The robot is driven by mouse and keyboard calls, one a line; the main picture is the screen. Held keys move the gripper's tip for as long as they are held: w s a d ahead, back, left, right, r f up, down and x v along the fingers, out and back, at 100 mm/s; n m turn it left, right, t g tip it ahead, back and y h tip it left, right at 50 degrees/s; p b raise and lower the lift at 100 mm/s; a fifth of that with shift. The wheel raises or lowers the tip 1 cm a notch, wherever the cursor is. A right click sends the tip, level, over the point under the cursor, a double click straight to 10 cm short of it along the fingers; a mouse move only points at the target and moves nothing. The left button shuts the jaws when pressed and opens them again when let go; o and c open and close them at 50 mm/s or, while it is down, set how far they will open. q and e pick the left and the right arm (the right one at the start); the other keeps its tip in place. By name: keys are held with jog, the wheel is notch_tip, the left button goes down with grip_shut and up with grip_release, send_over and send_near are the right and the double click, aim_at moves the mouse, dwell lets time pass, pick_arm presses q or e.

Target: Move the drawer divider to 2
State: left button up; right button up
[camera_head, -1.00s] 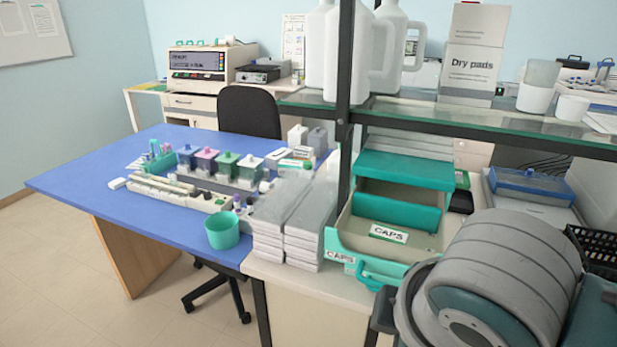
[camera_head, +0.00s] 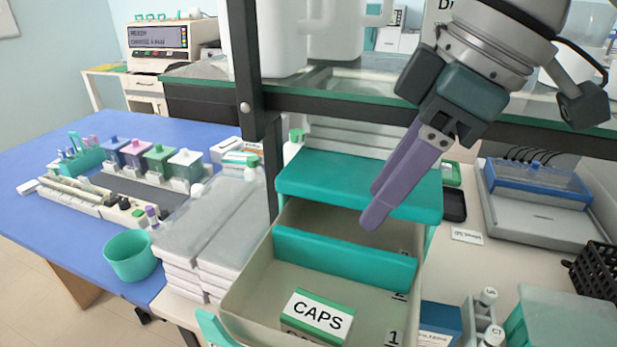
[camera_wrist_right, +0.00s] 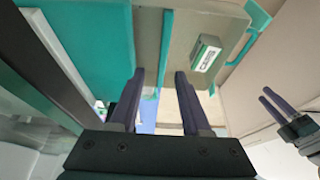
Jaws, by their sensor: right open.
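The drawer divider (camera_head: 345,258) is a teal panel standing across the open grey drawer (camera_head: 255,290), behind the CAPS box. In the right wrist view, the divider (camera_wrist_right: 165,50) shows as a thin teal strip between the directions of the two fingers (camera_wrist_right: 160,88). My left gripper (camera_wrist_right: 268,98) shows there at the right edge, fingers apart and empty.
A green-and-white CAPS box (camera_head: 316,315) lies in the drawer's front part. The teal cabinet top (camera_head: 350,180) is just behind. A dark shelf post (camera_head: 245,75) and glass shelf stand close by. Stacked grey trays (camera_head: 205,230) flank the drawer's left; small bottles (camera_head: 487,305) stand at right.

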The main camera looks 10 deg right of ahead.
aim_at(344, 244)
jog(key=x, duration=0.9)
jog(key=shift+s+a, duration=0.15)
jog(key=shift+a, duration=0.05)
grip_shut()
jog(key=shift+r, duration=0.1)
dwell(0.9)
